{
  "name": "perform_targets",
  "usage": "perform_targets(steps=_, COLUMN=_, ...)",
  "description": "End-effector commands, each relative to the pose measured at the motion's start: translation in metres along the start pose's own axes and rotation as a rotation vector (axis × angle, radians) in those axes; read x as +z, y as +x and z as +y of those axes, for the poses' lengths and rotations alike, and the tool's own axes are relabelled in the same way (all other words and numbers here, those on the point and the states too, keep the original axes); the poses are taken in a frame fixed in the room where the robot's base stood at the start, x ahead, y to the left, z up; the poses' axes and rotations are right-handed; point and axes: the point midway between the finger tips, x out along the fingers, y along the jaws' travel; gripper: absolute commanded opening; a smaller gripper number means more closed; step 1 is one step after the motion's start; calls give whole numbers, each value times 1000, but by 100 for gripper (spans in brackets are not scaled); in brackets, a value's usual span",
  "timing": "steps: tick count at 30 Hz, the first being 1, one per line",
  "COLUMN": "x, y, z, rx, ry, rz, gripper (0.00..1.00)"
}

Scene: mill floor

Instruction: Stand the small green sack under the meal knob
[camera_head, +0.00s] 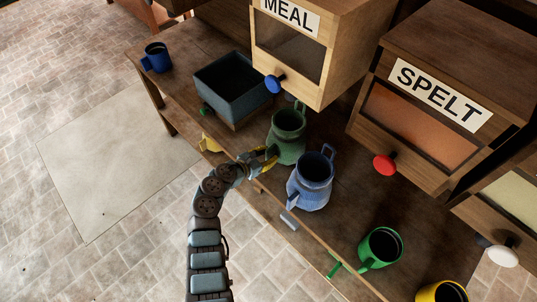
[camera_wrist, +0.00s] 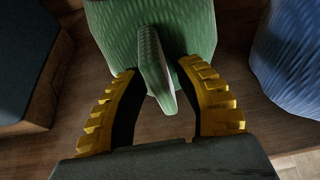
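The green vessel (camera_head: 288,146), the likely small green sack, looks like a ribbed jug with an open top and a handle. The meal knob (camera_head: 274,84) is blue, on the lower front of that bin. My gripper (camera_head: 270,156) is at the vessel's front. The vessel's top is cut off there.
A blue ribbed jug (camera_head: 311,183) stands close right of the green one. A dark open box (camera_head: 226,99) stands left, near the meal knob. The SPELT bin (camera_head: 447,80) has a red knob (camera_head: 385,165). Green (camera_head: 380,248), yellow (camera_head: 429,292) and blue (camera_head: 155,58) mugs stand on the bench.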

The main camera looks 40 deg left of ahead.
Motion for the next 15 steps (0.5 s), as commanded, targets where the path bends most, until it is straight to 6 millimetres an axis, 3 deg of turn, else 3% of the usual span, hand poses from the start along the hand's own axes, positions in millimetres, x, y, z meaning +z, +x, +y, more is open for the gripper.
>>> perform_targets(steps=9, x=3, y=-1, z=0, rx=-1, ry=0, rz=0, gripper=33)
perform_targets(steps=15, x=3, y=-20, z=1, rx=2, ry=2, rz=-1, gripper=33)
